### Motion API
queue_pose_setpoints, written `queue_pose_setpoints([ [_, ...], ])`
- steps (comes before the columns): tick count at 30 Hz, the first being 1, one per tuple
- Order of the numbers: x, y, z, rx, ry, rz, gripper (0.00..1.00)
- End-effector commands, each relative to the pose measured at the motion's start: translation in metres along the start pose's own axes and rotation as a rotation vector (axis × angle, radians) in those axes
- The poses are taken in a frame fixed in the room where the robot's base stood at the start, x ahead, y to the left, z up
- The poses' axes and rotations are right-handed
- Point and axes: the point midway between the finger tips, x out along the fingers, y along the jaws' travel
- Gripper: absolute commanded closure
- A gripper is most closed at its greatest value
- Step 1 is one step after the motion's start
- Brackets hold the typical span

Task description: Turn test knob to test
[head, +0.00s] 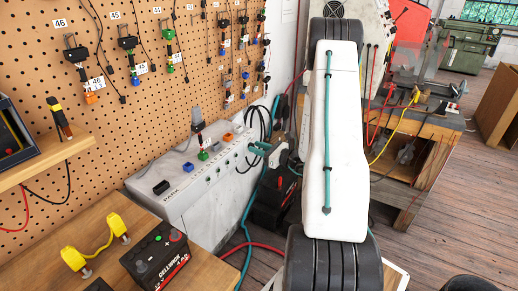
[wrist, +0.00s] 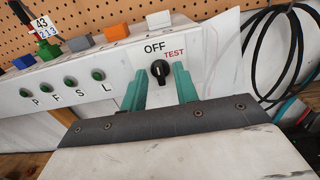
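The black test knob (wrist: 160,69) sits on the white tester panel (wrist: 208,52), between the printed words OFF and TEST. Its handle looks roughly upright, toward OFF, with TEST to its upper right. My gripper (wrist: 161,78) has two green fingers, one on each side of the knob. They are spread, with a visible gap to the knob on both sides in the picture. Whether the tips reach the knob's depth I cannot tell. In the head view my gripper (head: 259,148) is at the right end of the tester (head: 195,205); the knob cannot be made out there.
Green buttons (wrist: 69,82) line the panel left of the knob. Coloured blocks (wrist: 116,32) sit along the tester's top. Black cables (wrist: 288,45) loop at the right. A pegboard (head: 140,110) with hanging leads rises behind. A battery (head: 155,256) stands on the wooden bench.

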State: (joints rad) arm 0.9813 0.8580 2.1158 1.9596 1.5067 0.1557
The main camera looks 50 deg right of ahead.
Motion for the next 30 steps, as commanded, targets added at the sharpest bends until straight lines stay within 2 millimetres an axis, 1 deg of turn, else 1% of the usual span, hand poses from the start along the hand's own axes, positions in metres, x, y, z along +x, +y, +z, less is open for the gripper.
queue_pose_setpoints([
  [3,-0.0002,0.0000,-0.0001,0.000,0.000,0.000,0.70],
  [4,-0.0003,0.0000,-0.0001,0.000,0.000,0.000,0.73],
  [5,-0.0003,-0.0001,-0.0001,0.000,0.000,0.000,0.81],
  [6,-0.0004,-0.0001,-0.0001,0.000,0.000,0.000,0.92],
  [7,-0.0004,-0.0001,-0.0001,0.000,0.000,0.000,1.00],
  [14,-0.0007,-0.0003,-0.0001,0.002,0.000,0.000,1.00],
  [20,-0.0008,-0.0005,-0.0001,0.042,0.000,0.000,1.00],
  [26,-0.0009,-0.0009,-0.0002,0.152,0.000,-0.001,1.00],
  [30,-0.0010,-0.0013,-0.0002,0.270,0.000,-0.001,1.00],
])
